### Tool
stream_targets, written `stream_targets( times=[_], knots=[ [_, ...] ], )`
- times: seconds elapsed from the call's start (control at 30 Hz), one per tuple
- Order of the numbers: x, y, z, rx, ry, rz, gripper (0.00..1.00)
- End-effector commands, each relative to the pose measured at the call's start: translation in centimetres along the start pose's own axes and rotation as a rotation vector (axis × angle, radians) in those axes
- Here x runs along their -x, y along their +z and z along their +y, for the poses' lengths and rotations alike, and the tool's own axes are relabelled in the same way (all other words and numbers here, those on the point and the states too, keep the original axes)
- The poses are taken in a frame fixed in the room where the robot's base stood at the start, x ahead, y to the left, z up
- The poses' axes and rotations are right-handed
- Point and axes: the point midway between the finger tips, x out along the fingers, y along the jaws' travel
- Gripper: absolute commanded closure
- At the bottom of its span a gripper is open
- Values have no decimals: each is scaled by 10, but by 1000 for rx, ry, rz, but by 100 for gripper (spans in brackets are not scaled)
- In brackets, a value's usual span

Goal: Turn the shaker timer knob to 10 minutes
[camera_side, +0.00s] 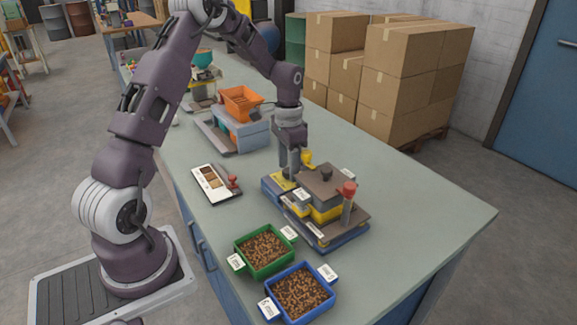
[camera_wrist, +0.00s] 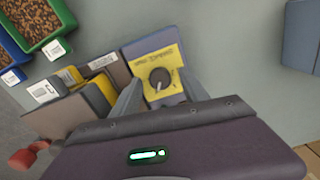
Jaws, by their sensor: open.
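The timer knob (camera_wrist: 159,77) is a round dark knob on a yellow label plate (camera_wrist: 152,58), set on a blue-grey box (camera_wrist: 140,47). A pale mark on the knob points toward the bottom of the wrist view; the scale marks are too small to read. My gripper (camera_wrist: 160,88) is open, with one finger on each side of the knob in the wrist view. I cannot tell whether the fingers touch it. In the side view my gripper (camera_side: 288,172) points down over the yellow plate (camera_side: 279,183) and hides the knob.
Right beside the box stands a grey and yellow device (camera_side: 323,188) with a red-topped post (camera_side: 348,188). A green bin (camera_side: 240,255) and a blue bin (camera_side: 330,296) of brown pellets are nearer. An orange hopper (camera_side: 240,100) stands behind. The bench's right side is clear.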

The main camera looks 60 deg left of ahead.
Motion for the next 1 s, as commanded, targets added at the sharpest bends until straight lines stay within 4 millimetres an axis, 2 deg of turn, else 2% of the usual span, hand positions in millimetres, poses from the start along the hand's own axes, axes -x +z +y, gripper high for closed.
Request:
stream_targets(
  times=[0.2, 0.3, 0.4, 0.67, 0.77, 0.8, 0.83, 0.87, 0.9, 0.97, 1.0],
  knots=[
    [44, -1, -1, 0, -4, 5, 48],
    [59, -1, 0, 0, -2, 4, 48],
    [67, 0, 0, 0, -1, 2, 48],
    [68, 0, 0, 1, -1, 2, 48],
    [82, 3, 2, 33, -17, 31, 48],
    [95, 5, 4, 66, -30, 61, 48],
    [108, 8, 8, 90, -43, 88, 48],
    [122, 12, 25, 80, -54, 101, 48],
    [144, 22, 48, 77, -72, 130, 48],
    [174, 46, 86, 80, -94, 179, 48],
    [190, 64, 109, 85, -104, 215, 48]
  ],
)
